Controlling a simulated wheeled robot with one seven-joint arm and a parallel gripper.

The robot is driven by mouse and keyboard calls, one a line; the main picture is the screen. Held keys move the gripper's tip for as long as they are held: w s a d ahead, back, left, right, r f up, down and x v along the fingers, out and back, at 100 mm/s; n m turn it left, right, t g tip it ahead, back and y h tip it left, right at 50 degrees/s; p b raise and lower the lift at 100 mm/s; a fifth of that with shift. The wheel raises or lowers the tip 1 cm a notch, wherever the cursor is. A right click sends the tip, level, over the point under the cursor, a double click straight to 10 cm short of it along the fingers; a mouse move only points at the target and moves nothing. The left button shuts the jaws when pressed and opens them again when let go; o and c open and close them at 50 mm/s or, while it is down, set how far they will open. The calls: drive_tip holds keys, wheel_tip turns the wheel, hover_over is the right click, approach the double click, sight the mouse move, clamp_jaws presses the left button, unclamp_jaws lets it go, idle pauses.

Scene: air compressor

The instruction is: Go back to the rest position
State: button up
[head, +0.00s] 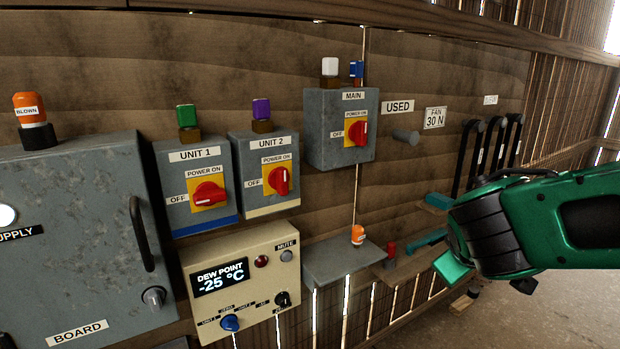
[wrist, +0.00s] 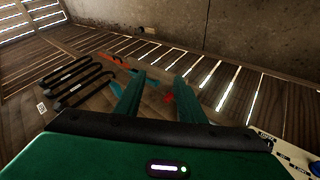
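My gripper (wrist: 160,78) shows in the wrist view with its two teal fingers apart and nothing held between them. In the head view my green arm reaches in from the right edge. One teal finger shows there at the arm's left end, in front of the wall and clear of the panels; the other finger is hard to make out. The gripper is right of the small grey shelf (head: 335,265), which has an orange-capped piece (head: 357,235) on it.
The wall carries a grey board cabinet (head: 70,230), the Unit 1 box (head: 190,160), the Unit 2 box (head: 245,147), the Main box (head: 325,105) and a dew point panel (head: 262,252) reading -25 °C. Black-handled tools (head: 467,155) hang behind my arm. Floor (head: 560,310) shows at lower right.

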drive_tip(key=s+d+f+m+g+y, duration=0.1)
drive_tip(key=s+d+f+m+g, duration=0.25)
drive_tip(key=s+d+m, duration=0.45)
drive_tip(key=s+d+m+g+y, duration=0.1)
drive_tip(key=s+m+g+y, duration=0.2)
drive_tip(key=s, duration=1.2)
drive_tip(key=shift+s+d+f+g+y, duration=0.15)
drive_tip(key=shift+s+f+g+y, duration=0.15)
drive_tip(key=shift+s+g+y, duration=0.1)
drive_tip(key=shift+w+f, duration=0.25)
drive_tip(key=shift+w, duration=0.35)
